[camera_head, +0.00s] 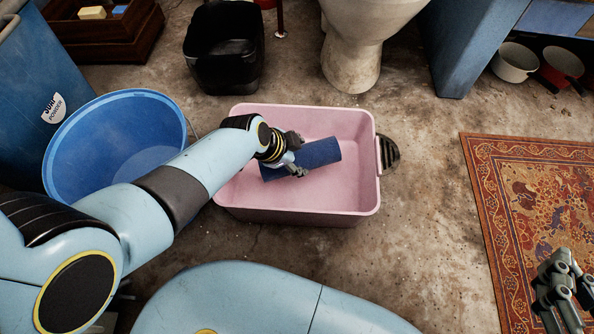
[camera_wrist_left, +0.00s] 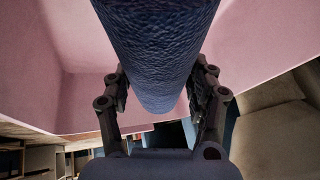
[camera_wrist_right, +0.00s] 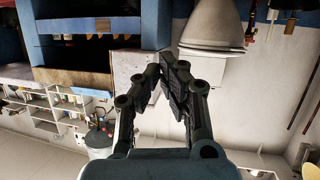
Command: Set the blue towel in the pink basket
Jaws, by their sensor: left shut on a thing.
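The blue towel (camera_head: 320,152) is a dark blue roll lying slantwise within the outline of the pink basket (camera_head: 365,125). My left gripper (camera_head: 290,160) is shut on the towel near its left part. In the left wrist view the towel (camera_wrist_left: 155,50) runs between the two fingers (camera_wrist_left: 160,92), with the pink walls (camera_wrist_left: 35,70) around it. I cannot tell whether the towel touches the basket floor. My right gripper (camera_head: 562,290) is empty, over the rug at the lower right; its fingertips (camera_wrist_right: 163,75) meet in the right wrist view.
A blue tub (camera_head: 110,140) stands left of the basket. A black bin (camera_head: 225,50) and a toilet (camera_head: 355,50) stand behind it. A floor drain (camera_head: 388,152) is at its right. A patterned rug (camera_head: 530,190) lies on the right, with bare floor between.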

